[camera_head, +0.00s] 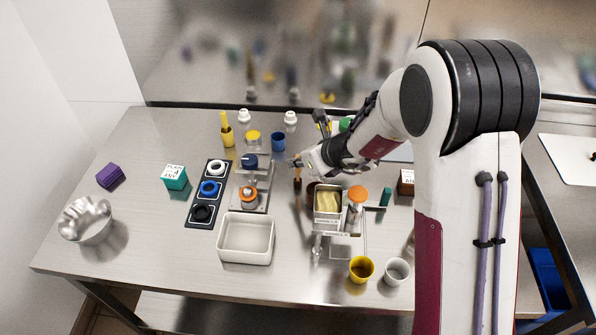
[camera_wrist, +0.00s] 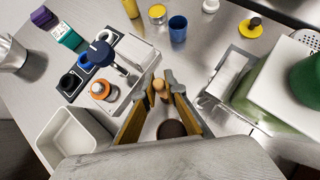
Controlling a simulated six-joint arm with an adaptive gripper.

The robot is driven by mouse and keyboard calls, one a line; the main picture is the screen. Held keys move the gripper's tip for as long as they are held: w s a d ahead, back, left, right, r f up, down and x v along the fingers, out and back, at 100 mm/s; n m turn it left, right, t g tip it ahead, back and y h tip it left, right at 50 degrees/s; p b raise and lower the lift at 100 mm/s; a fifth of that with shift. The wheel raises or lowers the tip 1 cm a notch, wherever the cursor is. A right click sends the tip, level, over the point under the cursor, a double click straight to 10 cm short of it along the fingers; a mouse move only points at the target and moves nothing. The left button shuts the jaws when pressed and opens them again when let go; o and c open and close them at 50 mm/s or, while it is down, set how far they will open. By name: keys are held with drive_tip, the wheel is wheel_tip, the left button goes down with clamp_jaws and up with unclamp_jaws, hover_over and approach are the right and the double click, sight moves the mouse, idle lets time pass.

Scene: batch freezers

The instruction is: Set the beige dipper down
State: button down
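My gripper (camera_head: 296,163) is above the middle of the steel table, reaching in from the right. In the wrist view its two fingers (camera_wrist: 160,90) close around a tan, round-ended handle, which looks like the beige dipper (camera_wrist: 158,85). A dark brown round thing (camera_wrist: 172,129) shows between the fingers in the wrist view.
A white tray (camera_head: 246,259) is front left. A metal-framed tub of yellow stuff (camera_head: 328,214) stands in front right.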

drive_tip(key=shift+r, duration=0.25)
idle(0.3)
drive_tip(key=shift+r, duration=4.75)
drive_tip(key=shift+r, duration=0.1)
wheel_tip(320, 180, up, 11)
drive_tip(key=w+d, duration=0.2)
drive_tip(key=d, duration=2)
wheel_tip(320, 180, down, 11)
drive_tip(key=shift+d, duration=0.1)
